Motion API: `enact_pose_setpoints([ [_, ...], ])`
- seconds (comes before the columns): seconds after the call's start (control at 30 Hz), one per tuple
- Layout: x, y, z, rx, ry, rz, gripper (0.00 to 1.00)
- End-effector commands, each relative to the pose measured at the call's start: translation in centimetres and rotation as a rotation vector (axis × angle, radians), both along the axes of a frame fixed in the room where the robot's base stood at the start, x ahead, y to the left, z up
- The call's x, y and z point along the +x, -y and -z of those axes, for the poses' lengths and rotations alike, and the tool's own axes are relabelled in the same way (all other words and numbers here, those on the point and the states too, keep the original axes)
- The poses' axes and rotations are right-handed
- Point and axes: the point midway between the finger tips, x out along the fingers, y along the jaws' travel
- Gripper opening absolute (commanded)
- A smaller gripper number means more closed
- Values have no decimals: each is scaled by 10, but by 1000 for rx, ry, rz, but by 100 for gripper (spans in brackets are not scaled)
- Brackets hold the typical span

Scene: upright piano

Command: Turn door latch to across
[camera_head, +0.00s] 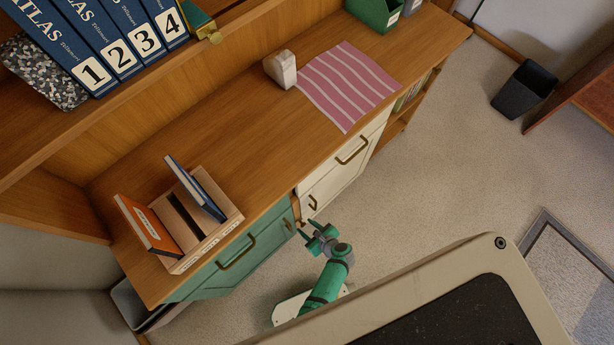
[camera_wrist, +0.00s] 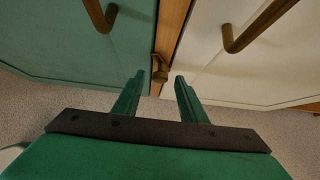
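The door latch (camera_wrist: 160,70) is a small brass-coloured turn piece on the wooden strip between the green door (camera_wrist: 50,45) and the white door (camera_wrist: 215,70). In the wrist view it looks roughly lengthwise along the strip, but its exact angle is hard to tell. My gripper (camera_wrist: 158,84) is open, with one green finger on each side of the latch's line. The latch shows in the gap at the fingertips, and I cannot tell whether they touch it. In the head view my gripper (camera_head: 308,230) is at the cabinet front, and the latch is too small to make out.
Brass handles stick out close by on the green door (camera_wrist: 100,14) and the white door (camera_wrist: 252,28). The wooden desktop (camera_head: 235,125) above holds a book rack (camera_head: 225,205) and a striped pink cloth (camera_head: 347,82).

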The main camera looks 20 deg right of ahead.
Motion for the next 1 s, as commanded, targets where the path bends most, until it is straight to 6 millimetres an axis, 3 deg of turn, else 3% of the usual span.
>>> enact_pose_setpoints([
  [0.3,1,0,1,0,0,0,36],
  [0.47,1,0,1,0,0,0,0],
  [1.0,0,-5,1,-123,45,-1,0],
])
